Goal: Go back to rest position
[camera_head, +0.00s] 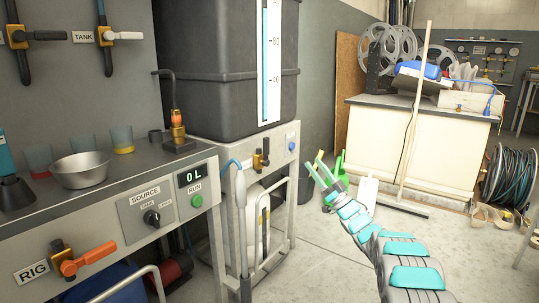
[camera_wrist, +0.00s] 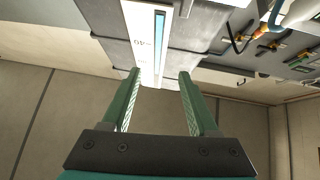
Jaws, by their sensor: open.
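My gripper (camera_head: 324,168) is at the end of my grey and teal arm in the middle right of the head view. It is open, with its green fingers apart and nothing between them. It is in free space to the right of the grey tank stand. The wrist view shows the two green fingers (camera_wrist: 158,98) spread apart, with the dark tank and its level strip beyond them.
A bench (camera_head: 90,205) with a metal bowl (camera_head: 82,171) and a RIG lever (camera_head: 88,260) stands at left. A dark tank (camera_head: 225,70) stands behind it. A cream cabinet (camera_head: 385,140) and hose reel (camera_head: 508,178) are at right. Some floor between is clear.

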